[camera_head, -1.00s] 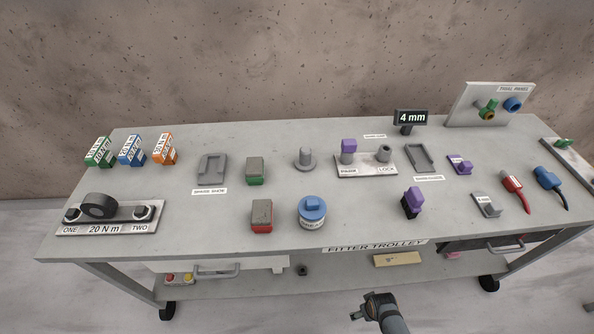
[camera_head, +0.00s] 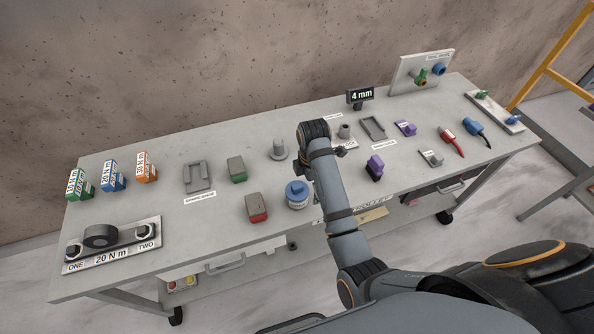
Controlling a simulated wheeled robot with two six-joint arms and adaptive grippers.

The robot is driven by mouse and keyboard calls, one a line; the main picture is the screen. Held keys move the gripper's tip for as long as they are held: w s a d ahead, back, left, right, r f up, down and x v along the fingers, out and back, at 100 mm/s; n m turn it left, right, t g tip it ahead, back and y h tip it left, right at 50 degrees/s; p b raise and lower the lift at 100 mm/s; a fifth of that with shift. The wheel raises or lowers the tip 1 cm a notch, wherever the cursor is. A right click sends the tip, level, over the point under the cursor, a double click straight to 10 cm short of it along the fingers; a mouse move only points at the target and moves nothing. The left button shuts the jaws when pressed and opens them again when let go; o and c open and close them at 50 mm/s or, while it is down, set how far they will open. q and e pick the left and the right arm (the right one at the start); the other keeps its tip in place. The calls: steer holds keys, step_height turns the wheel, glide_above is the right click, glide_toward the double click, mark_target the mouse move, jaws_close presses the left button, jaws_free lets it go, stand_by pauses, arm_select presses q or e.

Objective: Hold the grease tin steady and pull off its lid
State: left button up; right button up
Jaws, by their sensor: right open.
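The grease tin (camera_head: 299,205) stands upright near the front edge of the bench, a short round tin with a pale label. Its blue lid (camera_head: 296,188) with a raised knob is on top. My right arm reaches in from the lower right, over the bench, just right of the tin. My right gripper (camera_head: 301,170) is open and mostly hidden behind the wrist, just behind the tin and seemingly above it. I cannot tell whether it touches the lid. My left gripper is not in view.
A red-and-grey block (camera_head: 256,207) stands close left of the tin, and a green-and-grey block (camera_head: 237,169) farther back. A grey peg (camera_head: 279,150) stands behind the tin. A purple-topped part (camera_head: 375,167) is right of my arm. The bench front left of the tin has free room.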

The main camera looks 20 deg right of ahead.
mark_target(299, 193)
steer(key=a+r+n, duration=0.1)
steer(key=w+r+n, duration=0.1)
steer(key=w+a+r+n, duration=0.1)
steer(key=shift+a+r+g, duration=0.3)
steer(key=shift+r, duration=0.1)
steer(key=shift+a+r+n, duration=0.2)
steer(key=shift+r+n, duration=0.05)
steer(key=shift+n, duration=0.15)
steer(key=shift+d+f, duration=0.1)
steer(key=shift+f, duration=0.3)
step_height(299, 193, down, 3)
steer(key=shift+d+f+b, duration=0.1)
steer(key=shift+b, duration=1.15)
step_height(299, 193, down, 6)
steer(key=shift+p, duration=0.9)
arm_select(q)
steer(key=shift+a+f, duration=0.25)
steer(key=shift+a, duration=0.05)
arm_select(e)
steer(key=shift+f, duration=0.35)
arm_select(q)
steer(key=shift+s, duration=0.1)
arm_select(e)
steer(key=c, duration=1.8)
steer(key=shift+o, duration=0.2)
